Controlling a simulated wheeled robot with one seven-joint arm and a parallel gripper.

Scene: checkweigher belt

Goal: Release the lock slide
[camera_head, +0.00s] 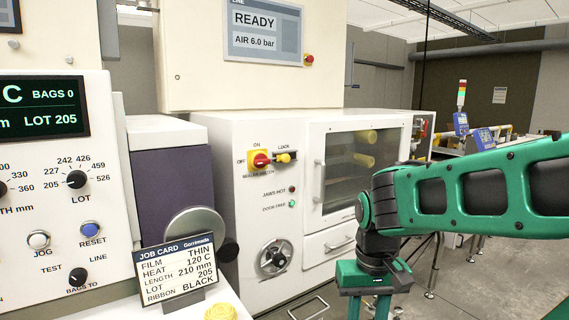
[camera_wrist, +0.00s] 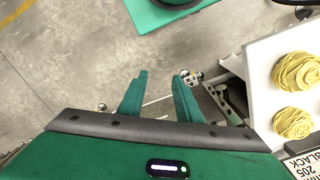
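The lock slide (camera_head: 284,157) is a small yellow piece under the word LOCK on the white machine's front. It sits just right of the red-and-yellow rotary switch (camera_head: 261,160), which is marked ON and OFF; whether the two touch is too small to tell. My gripper (camera_head: 369,309) points down at the right, in front of the machine, lower than the slide and well apart from it. In the wrist view my gripper (camera_wrist: 161,76) has its two green fingers apart, with only floor between them. The slide is not in the wrist view.
The machine has a windowed door (camera_head: 358,165) with a handle right of the slide, a round knob (camera_head: 274,257) below and small red and green lamps. A control panel (camera_head: 50,190) and job card (camera_head: 178,268) stand left. Yellow coiled pieces (camera_wrist: 297,72) lie nearby on white.

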